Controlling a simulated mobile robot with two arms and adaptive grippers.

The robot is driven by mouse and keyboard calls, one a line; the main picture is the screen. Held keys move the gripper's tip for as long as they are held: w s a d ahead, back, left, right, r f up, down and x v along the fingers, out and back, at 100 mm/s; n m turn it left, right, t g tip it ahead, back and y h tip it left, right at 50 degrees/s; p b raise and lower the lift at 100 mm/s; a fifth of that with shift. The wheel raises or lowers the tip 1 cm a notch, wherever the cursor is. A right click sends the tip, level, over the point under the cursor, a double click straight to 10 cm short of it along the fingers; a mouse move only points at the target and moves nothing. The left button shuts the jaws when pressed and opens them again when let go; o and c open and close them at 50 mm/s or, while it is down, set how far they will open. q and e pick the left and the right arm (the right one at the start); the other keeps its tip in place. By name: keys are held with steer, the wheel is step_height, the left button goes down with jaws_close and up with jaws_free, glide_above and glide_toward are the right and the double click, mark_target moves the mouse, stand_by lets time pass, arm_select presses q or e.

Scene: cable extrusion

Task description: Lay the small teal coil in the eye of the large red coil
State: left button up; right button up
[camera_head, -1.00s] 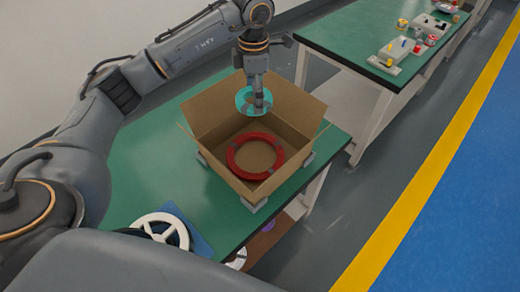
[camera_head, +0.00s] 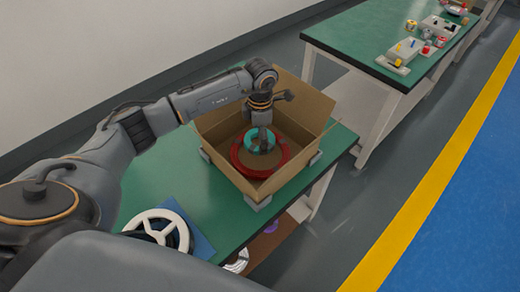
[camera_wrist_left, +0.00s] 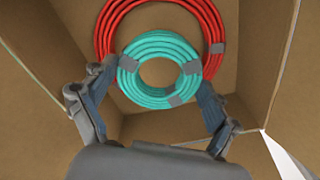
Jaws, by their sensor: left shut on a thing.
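The large red coil (camera_head: 258,173) lies flat on the floor of an open cardboard box. It also shows in the left wrist view (camera_wrist_left: 105,32), partly out of frame. My left gripper (camera_head: 264,150) is inside the box, shut on the small teal coil (camera_head: 252,142). In the left wrist view the fingers stand at either side of the teal coil (camera_wrist_left: 160,45), which has grey bands. There it overlaps the red ring's near part. From the head it appears over the back part of the red coil's eye. Its exact height is unclear. My right gripper is not in view.
The cardboard box (camera_head: 300,170) has raised walls and open flaps around the coils. It stands on a green table (camera_head: 160,185). A white reel (camera_head: 160,228) lies at the near end on a blue sheet. A second table (camera_head: 345,35) with small parts is behind.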

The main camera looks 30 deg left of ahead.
arm_select(q)
step_height(320, 180, down, 6)
steer(key=shift+r+p, duration=0.15)
steer(key=shift+p, duration=0.3)
steer(key=shift+f, duration=0.25)
steer(key=o, duration=1.3)
steer(key=shift+r, duration=0.15)
steer(key=shift+r, duration=0.2)
step_height(320, 180, up, 12)
steer(key=b, duration=0.2)
steer(key=shift+f, duration=0.15)
